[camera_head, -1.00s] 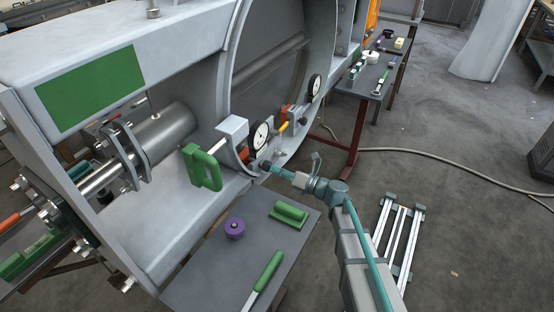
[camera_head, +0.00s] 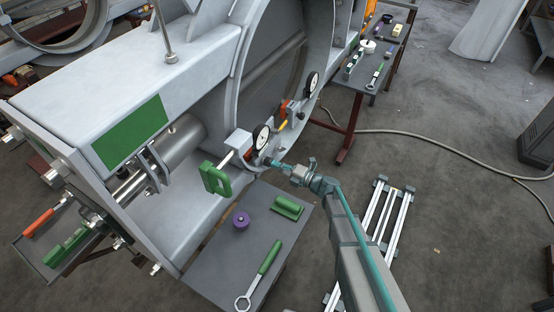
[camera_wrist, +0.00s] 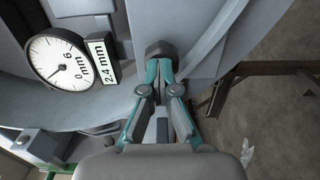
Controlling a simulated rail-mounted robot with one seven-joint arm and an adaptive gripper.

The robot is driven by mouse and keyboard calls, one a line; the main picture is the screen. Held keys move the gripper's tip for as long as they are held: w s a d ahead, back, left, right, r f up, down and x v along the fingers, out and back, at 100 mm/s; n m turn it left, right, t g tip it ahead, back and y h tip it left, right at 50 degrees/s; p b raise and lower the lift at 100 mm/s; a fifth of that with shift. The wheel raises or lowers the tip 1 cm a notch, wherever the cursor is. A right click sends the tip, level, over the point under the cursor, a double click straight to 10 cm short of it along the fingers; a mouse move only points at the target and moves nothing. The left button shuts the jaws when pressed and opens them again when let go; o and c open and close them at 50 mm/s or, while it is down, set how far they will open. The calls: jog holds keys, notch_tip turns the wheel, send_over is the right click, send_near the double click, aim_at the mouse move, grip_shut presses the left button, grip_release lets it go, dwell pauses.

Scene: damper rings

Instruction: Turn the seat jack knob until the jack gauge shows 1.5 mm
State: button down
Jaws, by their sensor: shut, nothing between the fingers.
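The seat jack knob looks like a dark faceted knob (camera_wrist: 160,48) at the top middle of the wrist view, by the pale curved housing. My gripper (camera_wrist: 160,66) is shut, with its teal fingertips close together right at the knob's near side. I cannot tell whether they touch it. In the head view my gripper (camera_head: 274,163) is at the lower edge of the ring. The jack gauge (camera_wrist: 58,62) is a white dial with a black rim, and its side plate (camera_wrist: 97,60) reads 2.4 mm. The gauge also shows in the head view (camera_head: 261,137), its reading too small there.
A second dial (camera_head: 312,82) sits farther along the ring. A green handle (camera_head: 215,179) stands left of my gripper. The grey table (camera_head: 225,262) below holds a purple knob (camera_head: 241,221), a green block (camera_head: 287,207) and a green-handled wrench (camera_head: 262,270). Silver rails (camera_head: 375,225) lie on the floor.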

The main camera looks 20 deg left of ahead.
jog(key=c, duration=1.4)
grip_release()
jog(key=shift+f, duration=0.1)
jog(key=shift+c, duration=0.2)
jog(key=shift+d, duration=0.2)
jog(key=shift+s+d, duration=0.25)
jog(key=shift+d, duration=0.5)
jog(key=shift+d, duration=0.1)
jog(key=shift+s+d+p, duration=0.2)
jog(key=shift+d, duration=0.75)
jog(key=shift+s+d+p, duration=0.2)
jog(key=shift+d, duration=0.8)
jog(key=shift+s+d+p, duration=0.2)
jog(key=shift+d, duration=0.75)
